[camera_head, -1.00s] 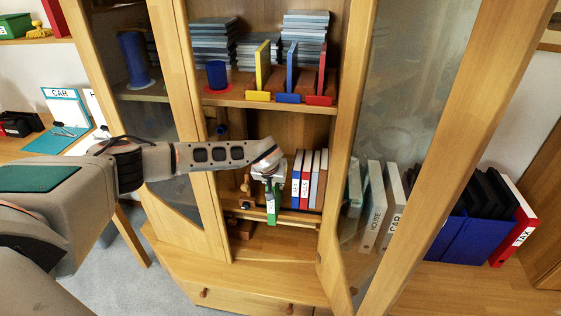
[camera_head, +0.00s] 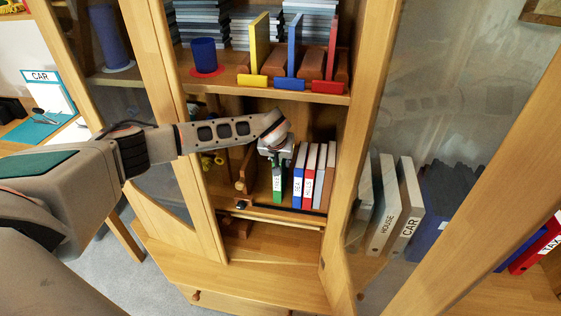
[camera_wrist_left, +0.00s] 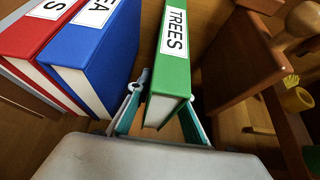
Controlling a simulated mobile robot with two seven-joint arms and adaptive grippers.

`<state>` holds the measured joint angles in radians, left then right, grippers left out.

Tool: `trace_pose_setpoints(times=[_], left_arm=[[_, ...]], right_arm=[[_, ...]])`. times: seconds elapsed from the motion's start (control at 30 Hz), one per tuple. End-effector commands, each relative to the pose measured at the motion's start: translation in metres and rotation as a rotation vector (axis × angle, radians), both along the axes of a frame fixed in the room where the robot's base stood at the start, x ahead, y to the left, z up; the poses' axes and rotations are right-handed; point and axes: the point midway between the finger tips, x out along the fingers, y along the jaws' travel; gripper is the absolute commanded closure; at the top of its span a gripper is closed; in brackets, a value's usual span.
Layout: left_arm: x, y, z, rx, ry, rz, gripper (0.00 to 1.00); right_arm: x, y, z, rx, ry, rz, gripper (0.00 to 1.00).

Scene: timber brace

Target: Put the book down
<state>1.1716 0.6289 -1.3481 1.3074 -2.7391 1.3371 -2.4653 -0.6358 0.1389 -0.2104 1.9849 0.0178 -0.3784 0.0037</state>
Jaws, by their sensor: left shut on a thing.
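My left gripper (camera_head: 276,147) is inside the cabinet, shut on the green book (camera_head: 277,186) near its top. The book is upright, its white label reading TREES in the left wrist view (camera_wrist_left: 173,50). It is on the shelf (camera_head: 262,212), just left of the blue book (camera_head: 298,174); I cannot tell whether its bottom touches the board. In the left wrist view, the gripper's fingers (camera_wrist_left: 163,112) are on both sides of the green book, and a gap separates it from the blue book (camera_wrist_left: 100,50). My right gripper is not in view.
A red book (camera_head: 309,178) and others stand right of the blue one. A brown wooden brace (camera_head: 246,170) stands left of the green book, also in the wrist view (camera_wrist_left: 240,55). The upper shelf (camera_head: 270,92) is above my gripper. The glass door (camera_head: 440,90) is open at right.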

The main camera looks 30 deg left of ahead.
Motion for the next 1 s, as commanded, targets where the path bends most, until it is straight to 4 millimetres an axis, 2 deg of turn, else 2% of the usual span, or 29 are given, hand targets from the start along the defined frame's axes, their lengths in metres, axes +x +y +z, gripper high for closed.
trace_pose_setpoints(times=[0.03, 0.13, 0.4, 0.43, 0.5, 0.83, 1.0], left_arm=[[-0.001, -0.002, -0.008, -0.002, 0.005, -0.003, 1.00], [0.000, -0.003, -0.004, -0.001, 0.001, -0.003, 1.00], [0.001, -0.002, -0.005, -0.001, 0.000, -0.003, 1.00], [0.000, -0.002, -0.006, 0.000, 0.001, -0.002, 0.74], [0.000, -0.002, -0.006, -0.001, 0.001, -0.003, 0.63], [0.000, -0.002, -0.005, -0.001, 0.001, -0.003, 0.63], [-0.004, -0.003, 0.011, 0.001, -0.004, -0.006, 0.63]], right_arm=[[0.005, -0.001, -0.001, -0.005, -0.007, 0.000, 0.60], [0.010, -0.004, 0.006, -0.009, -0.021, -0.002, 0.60], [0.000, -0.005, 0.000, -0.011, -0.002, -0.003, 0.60], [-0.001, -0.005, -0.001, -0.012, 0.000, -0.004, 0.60], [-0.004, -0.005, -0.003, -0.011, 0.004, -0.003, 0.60], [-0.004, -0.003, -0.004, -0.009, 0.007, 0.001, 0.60], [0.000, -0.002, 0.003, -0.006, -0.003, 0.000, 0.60]])
